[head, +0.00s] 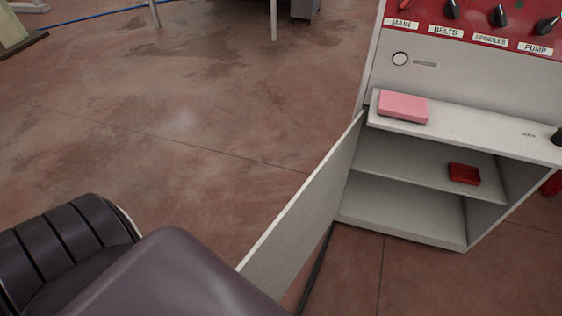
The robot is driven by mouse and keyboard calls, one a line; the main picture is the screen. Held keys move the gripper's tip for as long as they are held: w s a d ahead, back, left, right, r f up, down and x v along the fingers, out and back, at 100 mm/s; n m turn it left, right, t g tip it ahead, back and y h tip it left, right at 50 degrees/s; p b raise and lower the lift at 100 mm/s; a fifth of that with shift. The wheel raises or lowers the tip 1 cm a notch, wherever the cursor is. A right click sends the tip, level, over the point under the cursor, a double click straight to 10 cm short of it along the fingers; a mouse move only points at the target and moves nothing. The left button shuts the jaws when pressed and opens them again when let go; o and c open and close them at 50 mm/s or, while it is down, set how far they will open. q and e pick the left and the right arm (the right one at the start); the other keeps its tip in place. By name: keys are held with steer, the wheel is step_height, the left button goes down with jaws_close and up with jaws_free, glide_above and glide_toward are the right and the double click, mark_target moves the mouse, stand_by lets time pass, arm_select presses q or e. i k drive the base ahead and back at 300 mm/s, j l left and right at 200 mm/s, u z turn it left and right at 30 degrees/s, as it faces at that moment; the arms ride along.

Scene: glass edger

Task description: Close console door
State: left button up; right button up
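The console (474,75) stands at the right of the head view, light grey with a red panel on top. Its door (302,216) is swung wide open, hinged at the left side of the cabinet opening and reaching toward me at the lower middle. The door's near lower end is hidden behind a dark part of my own arm. The cabinet's inner shelf (415,163) and floor lie exposed. Neither of my grippers is in view.
A pink block (403,107) lies on the console's ledge (470,130), and a red box (464,174) sits on the inner shelf. A dark cable (316,270) runs along the floor by the door. The floor left of the door is clear.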

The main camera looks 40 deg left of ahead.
mark_target(272, 265)
steer(key=k+j, duration=0.15)
steer(key=j, duration=0.25)
steer(key=k+j+z, duration=0.15)
steer(key=j, duration=0.3)
steer(key=k+j, duration=0.15)
steer(key=j, duration=0.25)
steer(key=k+j+z, duration=0.15)
steer(key=j, duration=0.25)
steer(key=k+j, duration=0.2)
steer(key=j, duration=0.2)
steer(key=i+j+z, duration=0.4)
steer(key=j, duration=0.2)
steer(key=i+j+z, duration=0.15)
steer(key=j, duration=0.2)
